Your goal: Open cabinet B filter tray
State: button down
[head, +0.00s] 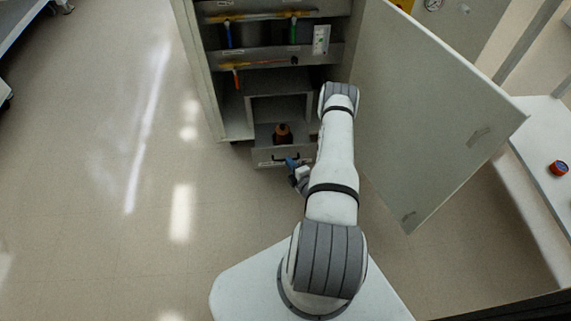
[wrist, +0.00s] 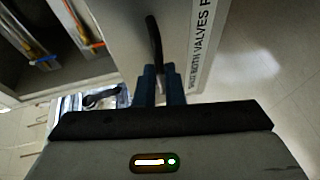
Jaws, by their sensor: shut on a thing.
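The filter tray (head: 266,156) is a grey drawer low in the open cabinet (head: 206,75), and it sticks out past the cabinet front. A dark bottle with an orange-brown top (head: 282,134) stands in or just behind it. My gripper (head: 291,163) is at the tray's front. In the wrist view its blue fingers (wrist: 160,86) are shut on the black handle (wrist: 153,38) of the tray front (wrist: 180,40). Part of a label there reads "BOTH VALVES". The cabinet's own letter is not readable.
The cabinet door (head: 430,110) stands wide open to the right of my arm. Shelves above the tray carry blue, green and red handles (head: 293,30). The floor (head: 120,200) at left is clear.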

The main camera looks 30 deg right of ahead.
jog(key=c, duration=1.5)
grip_release()
jog(key=shift+a+f, duration=0.15)
jog(key=shift+a, duration=0.15)
jog(key=shift+w, duration=0.1)
